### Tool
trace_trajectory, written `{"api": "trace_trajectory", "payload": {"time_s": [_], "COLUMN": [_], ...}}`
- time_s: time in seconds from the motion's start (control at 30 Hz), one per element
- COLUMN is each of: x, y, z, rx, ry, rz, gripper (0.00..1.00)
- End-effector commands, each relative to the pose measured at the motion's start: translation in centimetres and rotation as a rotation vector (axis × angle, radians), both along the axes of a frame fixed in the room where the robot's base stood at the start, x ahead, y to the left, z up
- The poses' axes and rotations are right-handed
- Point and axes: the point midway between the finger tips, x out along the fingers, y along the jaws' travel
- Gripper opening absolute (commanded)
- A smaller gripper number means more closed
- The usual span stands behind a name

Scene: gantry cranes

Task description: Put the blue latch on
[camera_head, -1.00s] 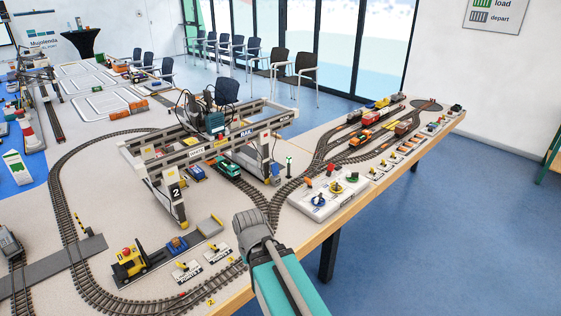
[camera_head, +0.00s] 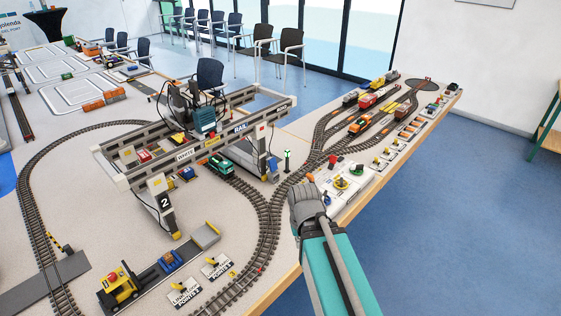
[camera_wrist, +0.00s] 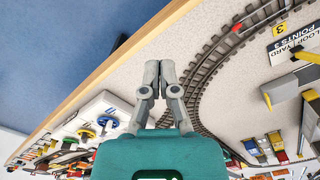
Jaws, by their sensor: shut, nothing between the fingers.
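A white control panel (camera_head: 362,184) sits near the table's right edge, with red, yellow and green controls showing. In the wrist view the panel (camera_wrist: 93,106) is at the lower left. A round blue-ringed control (camera_wrist: 108,122), which may be the blue latch, sits on it beside a yellow one (camera_wrist: 86,134). I cannot tell how its lever is set. My gripper (camera_head: 303,190) is shut and empty, and covers the panel's near left corner in the head view. In the wrist view its fingertips (camera_wrist: 159,66) point at bare table and track, apart from the blue control.
Curved track (camera_head: 263,240) runs left of my gripper. The gantry crane (camera_head: 185,153) stands behind it, and a yellow vehicle (camera_head: 118,288) is at the front left. Smaller controls (camera_head: 388,155) line the table edge beyond the panel.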

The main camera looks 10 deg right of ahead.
Motion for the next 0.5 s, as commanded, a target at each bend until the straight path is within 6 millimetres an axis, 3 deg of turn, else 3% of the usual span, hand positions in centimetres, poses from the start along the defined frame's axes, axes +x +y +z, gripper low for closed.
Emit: {"api": "trace_trajectory", "payload": {"time_s": [0.37,0.5], "x": [0.2,1.3], "y": [0.0,0.2], "z": [-0.1,-0.6], "rx": [0.004,0.037], "ry": [-0.002,-0.020], "rz": [-0.002,-0.015], "gripper": [0.00,0.00]}}
